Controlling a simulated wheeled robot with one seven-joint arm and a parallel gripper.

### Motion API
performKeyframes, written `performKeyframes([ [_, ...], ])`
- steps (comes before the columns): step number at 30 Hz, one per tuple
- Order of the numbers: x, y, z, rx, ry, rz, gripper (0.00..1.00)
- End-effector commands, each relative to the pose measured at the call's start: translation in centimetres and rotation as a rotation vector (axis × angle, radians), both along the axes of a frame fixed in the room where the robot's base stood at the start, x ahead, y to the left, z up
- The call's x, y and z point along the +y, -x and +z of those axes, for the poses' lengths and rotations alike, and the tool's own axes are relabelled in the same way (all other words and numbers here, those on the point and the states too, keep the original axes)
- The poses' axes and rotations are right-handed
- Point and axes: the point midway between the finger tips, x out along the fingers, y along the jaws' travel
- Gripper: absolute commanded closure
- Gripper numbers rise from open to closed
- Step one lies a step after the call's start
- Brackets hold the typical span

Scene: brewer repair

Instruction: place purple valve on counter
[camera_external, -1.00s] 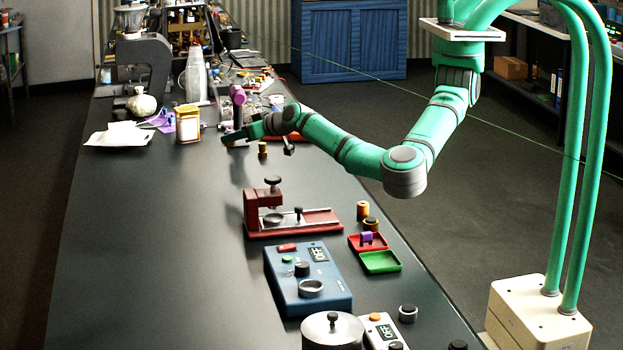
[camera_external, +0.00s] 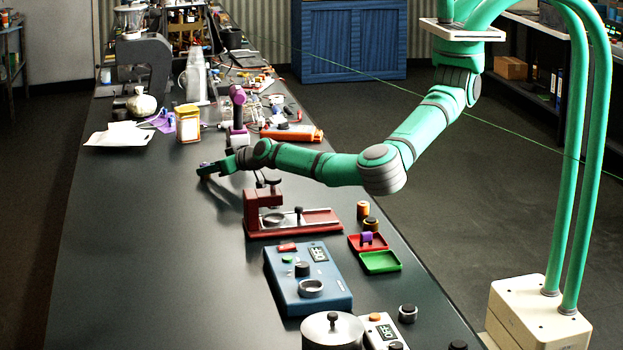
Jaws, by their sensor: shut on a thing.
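My gripper (camera_external: 203,170) is low over the dark counter (camera_external: 150,235), left of the red clamp fixture. A small patch of purple, which looks like the purple valve (camera_external: 204,164), shows at its fingers. The gripper is shut on it, and the fingers hide most of its shape. I cannot tell whether the valve touches the counter. Another small purple piece (camera_external: 366,238) sits in the red tray (camera_external: 354,245) at the right.
The red clamp fixture (camera_external: 320,222) and blue scale box (camera_external: 325,290) stand nearer the camera. A jar (camera_external: 188,125), white paper (camera_external: 105,138) and a purple-topped device (camera_external: 238,97) stand farther back. The counter's left and near-left area is clear.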

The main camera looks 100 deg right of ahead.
Motion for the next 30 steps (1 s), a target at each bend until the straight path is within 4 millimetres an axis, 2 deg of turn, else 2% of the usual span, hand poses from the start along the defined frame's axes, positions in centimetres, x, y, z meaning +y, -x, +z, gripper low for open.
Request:
performKeyframes([
  [11,0.0,0.0,-0.3,0.000,0.001,0.000,1.00],
  [12,0.0,0.0,-0.3,0.000,0.001,0.000,0.68],
  [14,0.0,0.0,-0.3,-0.001,0.001,0.000,0.56],
  [26,0.1,0.0,0.2,-0.002,0.000,-0.001,0.56],
  [30,1.5,1.2,0.9,-0.001,0.001,0.002,0.56],
])
